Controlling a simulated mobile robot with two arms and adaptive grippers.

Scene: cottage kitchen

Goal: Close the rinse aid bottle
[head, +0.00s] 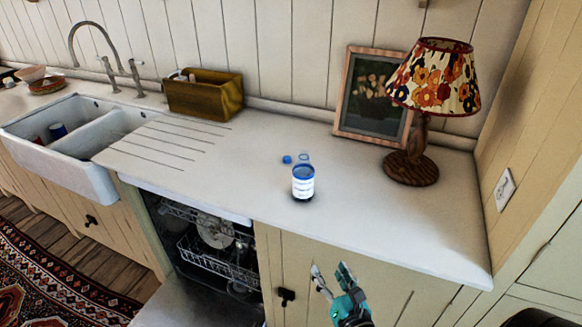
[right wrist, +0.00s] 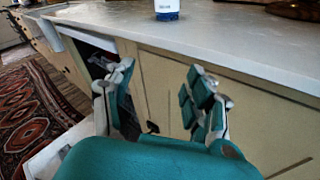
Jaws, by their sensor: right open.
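The rinse aid bottle (head: 303,186) is white with a blue top and stands upright on the pale worktop. A small blue piece (head: 287,159), which looks like a cap, lies just behind and left of it. A thin blue ring (head: 304,157) shows right behind the bottle; I cannot tell whether it is attached. My right gripper (head: 331,275) is open and empty in front of the cupboard, below the worktop edge and apart from the bottle. In the right wrist view, the bottle's lower part (right wrist: 167,9) shows at the top, beyond the open fingers (right wrist: 160,82). My left gripper is out of view.
A patterned lamp (head: 410,168) and a framed picture (head: 371,95) stand at the back right. A wooden box (head: 204,96) and a double sink (head: 66,142) are to the left. An open dishwasher (head: 215,250) is below the worktop. The worktop around the bottle is mostly clear.

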